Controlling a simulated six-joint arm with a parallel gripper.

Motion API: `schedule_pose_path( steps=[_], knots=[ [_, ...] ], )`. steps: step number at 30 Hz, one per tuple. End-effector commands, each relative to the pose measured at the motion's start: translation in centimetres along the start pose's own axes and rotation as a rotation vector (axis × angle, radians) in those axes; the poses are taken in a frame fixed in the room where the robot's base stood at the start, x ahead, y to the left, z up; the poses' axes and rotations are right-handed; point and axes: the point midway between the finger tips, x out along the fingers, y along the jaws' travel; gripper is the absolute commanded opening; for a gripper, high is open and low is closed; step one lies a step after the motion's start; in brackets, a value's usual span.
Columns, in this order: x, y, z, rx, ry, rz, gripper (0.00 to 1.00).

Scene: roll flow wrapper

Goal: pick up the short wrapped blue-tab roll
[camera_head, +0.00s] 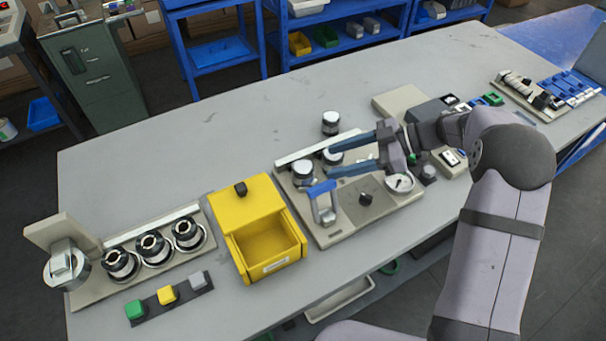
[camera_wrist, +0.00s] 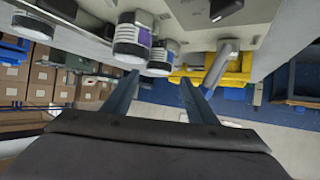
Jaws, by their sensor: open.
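Several short rolls with white tops and dark sides stand by the pale fixture plate (camera_head: 340,232) in the head view. One roll (camera_head: 303,172) is at the plate's left, one roll (camera_head: 333,155) is near my fingertips, and one roll (camera_head: 330,123) stands behind on the table. No blue tab can be made out there. In the wrist view, two rolls show purple-blue patches: a nearer-left roll (camera_wrist: 131,38) and another roll (camera_wrist: 161,58). My gripper (camera_head: 342,156) is open, with the second roll just beyond its tips (camera_wrist: 158,77) in the wrist view. No contact is visible.
A blue-topped bracket (camera_head: 322,190), black knob (camera_head: 365,199) and dial gauge (camera_head: 400,182) stand on the plate. A yellow bin (camera_head: 270,268) is to its left. Further left is a rack with several spools (camera_head: 153,246). The table behind is mostly clear.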

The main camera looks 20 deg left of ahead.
Motion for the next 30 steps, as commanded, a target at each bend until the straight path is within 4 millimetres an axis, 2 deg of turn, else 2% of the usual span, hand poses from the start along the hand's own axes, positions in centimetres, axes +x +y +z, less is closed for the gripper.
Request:
schedule_pose_path(
  steps=[7,14,24,30],
  knots=[
    [1.8,-0.1,-0.2,0.003,-0.001,-0.002,0.52],
    [2.4,-0.1,-0.2,0.003,-0.001,-0.003,0.52],
    [6.3,0.0,-0.6,0.004,-0.001,-0.003,0.52],
    [7.3,0.1,-0.5,0.003,-0.002,-0.002,0.52]
  ],
)
